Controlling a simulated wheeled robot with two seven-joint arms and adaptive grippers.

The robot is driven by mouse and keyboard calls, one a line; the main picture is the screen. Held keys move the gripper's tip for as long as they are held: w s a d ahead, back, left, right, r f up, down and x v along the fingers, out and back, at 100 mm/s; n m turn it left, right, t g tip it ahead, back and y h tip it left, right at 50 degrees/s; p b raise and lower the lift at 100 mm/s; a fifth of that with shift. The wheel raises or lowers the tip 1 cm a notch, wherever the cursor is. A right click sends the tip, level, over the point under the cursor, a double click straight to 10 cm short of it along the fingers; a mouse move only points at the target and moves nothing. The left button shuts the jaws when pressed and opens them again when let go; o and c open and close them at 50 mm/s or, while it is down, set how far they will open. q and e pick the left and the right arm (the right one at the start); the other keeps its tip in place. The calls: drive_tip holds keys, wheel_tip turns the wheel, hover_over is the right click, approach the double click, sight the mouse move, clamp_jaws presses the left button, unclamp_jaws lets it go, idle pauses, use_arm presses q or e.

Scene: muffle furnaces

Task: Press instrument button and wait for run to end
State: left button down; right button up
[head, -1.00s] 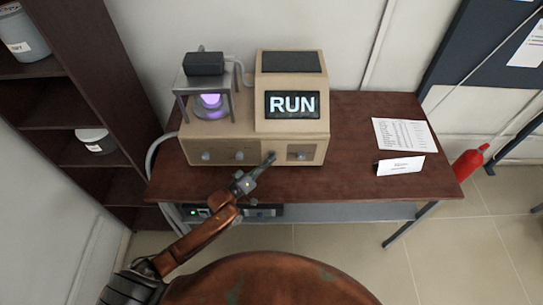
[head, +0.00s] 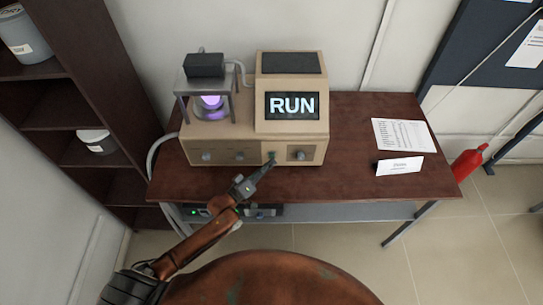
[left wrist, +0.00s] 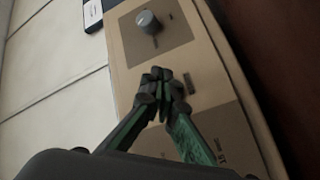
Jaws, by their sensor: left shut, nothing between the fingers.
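The instrument (head: 222,152) is a beige bench unit on a dark wooden table. Its screen (head: 292,105) reads "RUN" in white, and a purple glow (head: 211,101) shows under the small stand on its left side. My left gripper (head: 272,161) is shut and empty, its tips at the lower front panel just left of a knob (head: 299,153). In the left wrist view, the shut fingertips (left wrist: 162,86) lie over the panel below a round knob (left wrist: 148,22). The button is not clear behind the fingers, and contact cannot be told. My right gripper is not in view.
The table (head: 350,165) has free room right of the instrument, with a printed sheet (head: 398,134) and a small folded card (head: 400,167). A dark shelf (head: 75,117) stands at left. A red extinguisher (head: 468,163) is at the right floor.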

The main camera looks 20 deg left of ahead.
use_arm(q)
drive_tip(key=s+p, duration=0.1)
drive_tip(key=s, duration=0.1)
drive_tip(key=s+d+p, duration=0.1)
drive_tip(key=s, duration=0.2)
drive_tip(key=shift+d, duration=0.2)
idle(0.8)
